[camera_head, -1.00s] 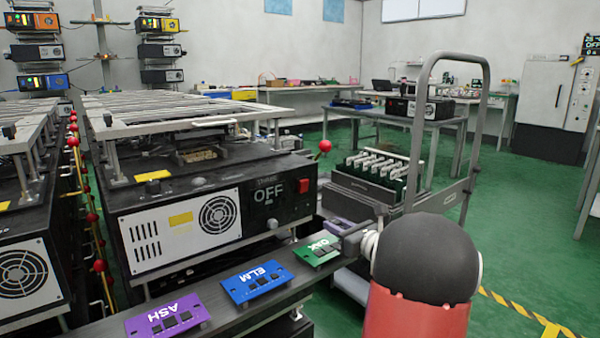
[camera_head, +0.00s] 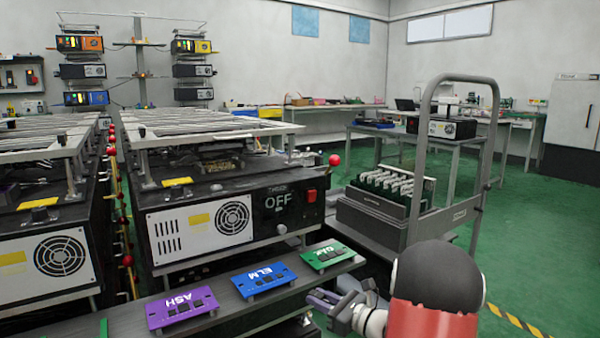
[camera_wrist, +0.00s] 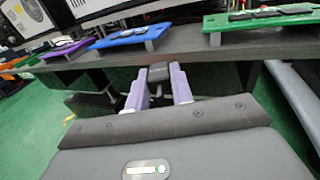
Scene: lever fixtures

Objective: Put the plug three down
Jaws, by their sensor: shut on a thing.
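My gripper (camera_head: 322,298) is low at the front edge of the dark shelf, just right of the blue ELM board (camera_head: 263,280) and below the green OAK board (camera_head: 328,256). In the wrist view, the two pale purple fingers of my gripper (camera_wrist: 159,82) are shut on a small dark grey block (camera_wrist: 158,70). The block may be the plug; no label shows on it. It is held near the shelf edge, and I cannot tell whether it touches. No thing marked as plug three is readable.
The purple ASH board (camera_head: 182,307) lies left on the shelf (camera_head: 225,298). Behind stands a black machine (camera_head: 230,220) reading OFF, with a red ball lever (camera_head: 334,160). A grey cart (camera_head: 385,225) with a rack of boards stands right.

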